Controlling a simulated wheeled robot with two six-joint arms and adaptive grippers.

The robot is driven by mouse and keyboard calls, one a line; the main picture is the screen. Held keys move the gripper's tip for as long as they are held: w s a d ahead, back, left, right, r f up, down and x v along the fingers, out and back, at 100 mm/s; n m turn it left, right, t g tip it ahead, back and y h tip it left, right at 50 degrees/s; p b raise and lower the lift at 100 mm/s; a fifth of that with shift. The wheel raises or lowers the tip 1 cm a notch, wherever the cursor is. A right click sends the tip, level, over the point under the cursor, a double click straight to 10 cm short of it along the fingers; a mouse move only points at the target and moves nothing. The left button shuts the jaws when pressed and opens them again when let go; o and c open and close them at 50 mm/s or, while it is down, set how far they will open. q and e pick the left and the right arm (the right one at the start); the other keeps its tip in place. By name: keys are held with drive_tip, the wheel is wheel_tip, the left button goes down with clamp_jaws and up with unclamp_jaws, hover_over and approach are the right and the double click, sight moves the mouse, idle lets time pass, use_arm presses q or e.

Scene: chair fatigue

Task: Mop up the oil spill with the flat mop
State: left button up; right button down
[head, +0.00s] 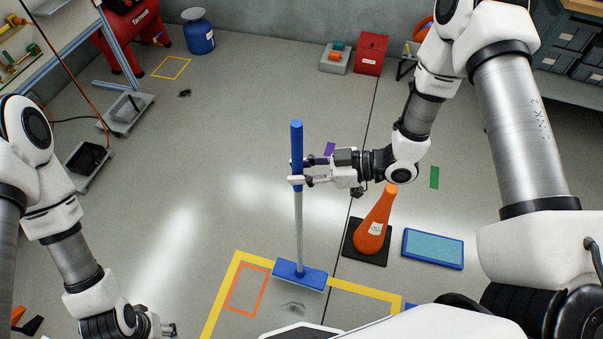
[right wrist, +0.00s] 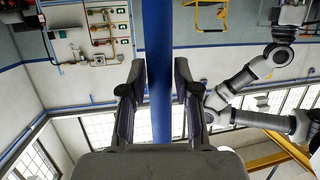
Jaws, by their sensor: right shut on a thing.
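The flat mop (head: 299,235) stands nearly upright, with a blue upper handle, a pale lower pole and a flat blue head (head: 300,275). My right gripper (head: 297,182) is shut on its blue upper handle; in the right wrist view the blue handle (right wrist: 158,75) runs between the two fingers. The head is at the yellow floor line, at or close to the floor. A faint dark smear (head: 293,307), which looks like the oil spill, lies just in front of the head. My left gripper (head: 167,327) is low at the bottom left; its fingers are too small to judge.
An orange cone (head: 374,222) on a black base stands right of the mop, beside a blue-rimmed tray or pad (head: 433,249). Yellow tape (head: 226,285) and an orange outline (head: 248,290) mark the floor. A red box (head: 371,54) stands behind. The left-centre floor is clear.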

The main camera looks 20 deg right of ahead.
sight(301, 194)
drive_tip(key=shift+s+f+b, duration=0.15)
drive_tip(key=shift+f+b, duration=0.2)
wheel_tip(301, 194, down, 7)
drive_tip(key=b, duration=0.5)
drive_tip(key=shift+r, duration=0.1)
drive_tip(key=shift+f+b, duration=0.6)
drive_tip(key=shift+b, duration=0.05)
idle(0.7)
drive_tip(key=shift+a, duration=0.1)
